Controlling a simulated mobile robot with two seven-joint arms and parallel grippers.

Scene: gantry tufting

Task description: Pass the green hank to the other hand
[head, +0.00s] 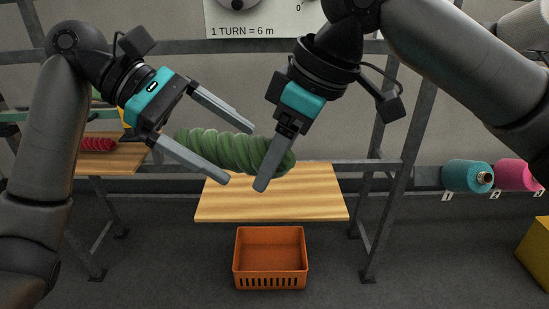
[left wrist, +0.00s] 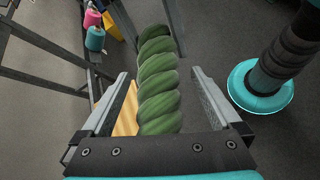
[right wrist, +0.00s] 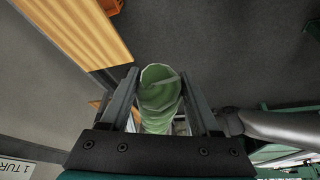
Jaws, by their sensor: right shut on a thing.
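The green hank (head: 220,148) is a twisted roll held roughly level in the air above the wooden board. My right gripper (head: 268,170) is shut on its right end; in the right wrist view the hank (right wrist: 158,95) sits between the fingers. My left gripper (head: 238,154) is open, with its fingers on either side of the hank's left part. In the left wrist view the hank (left wrist: 158,85) runs between the two spread fingers, with a gap on both sides.
The wooden board (head: 325,205) lies below the hands, with an orange crate (head: 270,283) on the floor in front. A red hank (head: 98,144) lies on another board at left. Metal frame posts flank the space.

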